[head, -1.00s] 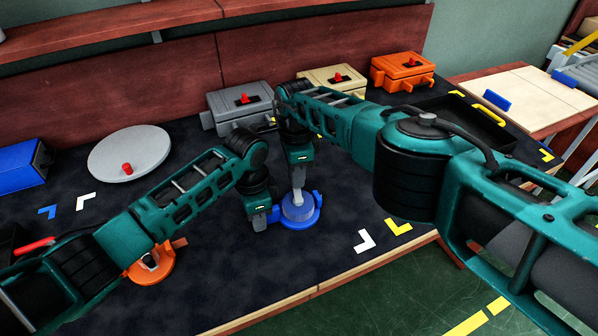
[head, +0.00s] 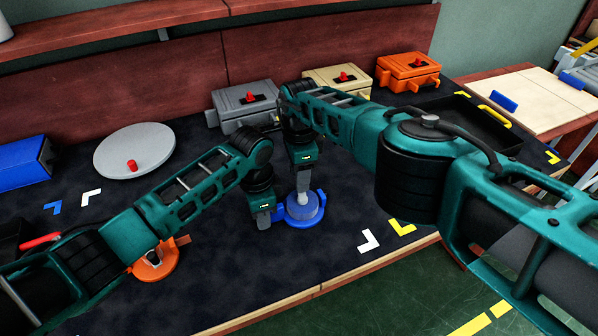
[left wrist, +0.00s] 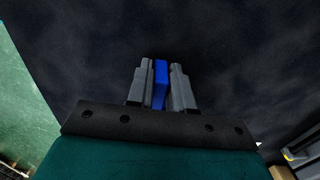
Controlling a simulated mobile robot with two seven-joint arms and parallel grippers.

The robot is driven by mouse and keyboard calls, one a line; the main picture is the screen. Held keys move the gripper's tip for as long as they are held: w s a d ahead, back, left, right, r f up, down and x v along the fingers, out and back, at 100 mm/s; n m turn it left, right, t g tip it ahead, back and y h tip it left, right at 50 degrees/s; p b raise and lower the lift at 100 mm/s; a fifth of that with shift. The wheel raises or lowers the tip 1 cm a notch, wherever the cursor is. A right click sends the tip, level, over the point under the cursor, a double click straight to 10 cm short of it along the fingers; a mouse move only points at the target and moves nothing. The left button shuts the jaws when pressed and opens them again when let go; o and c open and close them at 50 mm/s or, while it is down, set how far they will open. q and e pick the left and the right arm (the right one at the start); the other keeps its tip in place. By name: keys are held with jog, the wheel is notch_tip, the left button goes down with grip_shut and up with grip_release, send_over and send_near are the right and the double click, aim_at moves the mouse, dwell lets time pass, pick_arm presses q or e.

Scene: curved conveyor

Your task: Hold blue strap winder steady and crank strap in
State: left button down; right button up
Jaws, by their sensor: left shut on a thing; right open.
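The blue strap winder (head: 306,220) sits on the dark mat, with a round grey-blue top. My left gripper (head: 267,217) is at its left side, shut on a blue part of it. In the left wrist view the narrow blue part (left wrist: 160,84) stands between the two grey fingers (left wrist: 160,90). My right gripper (head: 303,184) points down onto the middle of the winder's top and is open. Its fingertips hide the centre of the top, so I cannot tell whether they touch the crank. The strap is not clearly visible.
An orange winder-like piece (head: 153,268) lies partly behind my left arm. A grey disc (head: 134,150) with a red knob, a blue box (head: 20,166) and grey (head: 240,105), tan and orange (head: 408,72) boxes stand further back. A black tray (head: 470,120) is at right. The mat in front is mostly clear.

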jog(key=shift+r, duration=0.1)
jog(key=shift+w+r, duration=0.15)
jog(key=shift+r, duration=0.6)
notch_tip(320, 180, up, 10)
jog(key=shift+r, duration=0.2)
pick_arm(q)
jog(key=c, duration=0.9)
grip_release()
